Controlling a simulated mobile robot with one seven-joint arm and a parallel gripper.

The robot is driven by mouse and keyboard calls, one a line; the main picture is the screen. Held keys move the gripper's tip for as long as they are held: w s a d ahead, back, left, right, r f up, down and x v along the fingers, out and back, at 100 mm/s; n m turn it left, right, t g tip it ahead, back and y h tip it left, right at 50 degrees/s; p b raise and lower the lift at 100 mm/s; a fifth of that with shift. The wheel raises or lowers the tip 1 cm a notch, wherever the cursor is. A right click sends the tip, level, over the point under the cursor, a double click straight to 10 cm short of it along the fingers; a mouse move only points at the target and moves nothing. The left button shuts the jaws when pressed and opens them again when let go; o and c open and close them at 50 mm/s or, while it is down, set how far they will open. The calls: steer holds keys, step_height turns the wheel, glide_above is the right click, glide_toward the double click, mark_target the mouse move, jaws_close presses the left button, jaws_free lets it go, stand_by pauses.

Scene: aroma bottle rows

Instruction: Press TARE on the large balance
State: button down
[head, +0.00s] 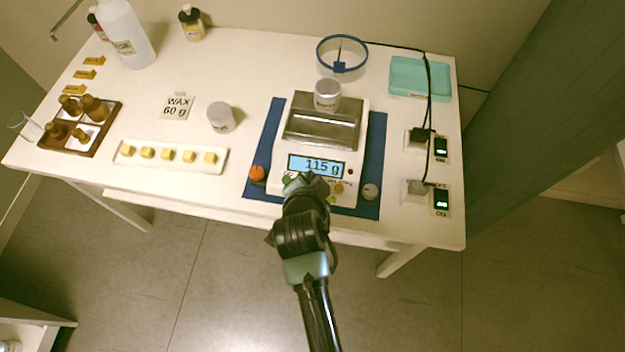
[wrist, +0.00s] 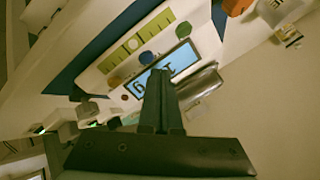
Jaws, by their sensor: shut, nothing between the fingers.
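The large balance (head: 331,121) is white with a metal pan and stands on a blue mat. Its lit display (head: 315,165) reads 115 g. In the wrist view the shut fingers (wrist: 159,78) overlap the display (wrist: 170,66). A green button (wrist: 183,30), a blue button (wrist: 145,58) and an orange button (wrist: 114,82) show there. I cannot read which is TARE, nor tell whether the tips touch the panel.
Left are a jar (head: 221,117), a wax card (head: 178,106) and a tray of yellow cubes (head: 168,155). Two switched sockets (head: 440,200) with cables are right.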

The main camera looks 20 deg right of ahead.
steer(key=shift+f, duration=0.1)
steer(key=shift+f, duration=0.35)
steer(key=shift+f+b, duration=0.4)
steer(key=shift+b, duration=0.1)
stand_by(0.8)
steer(key=shift+r+p, duration=0.8)
step_height(320, 180, up, 5)
steer(key=p, duration=0.4)
steer(key=shift+p, duration=0.35)
stand_by(0.5)
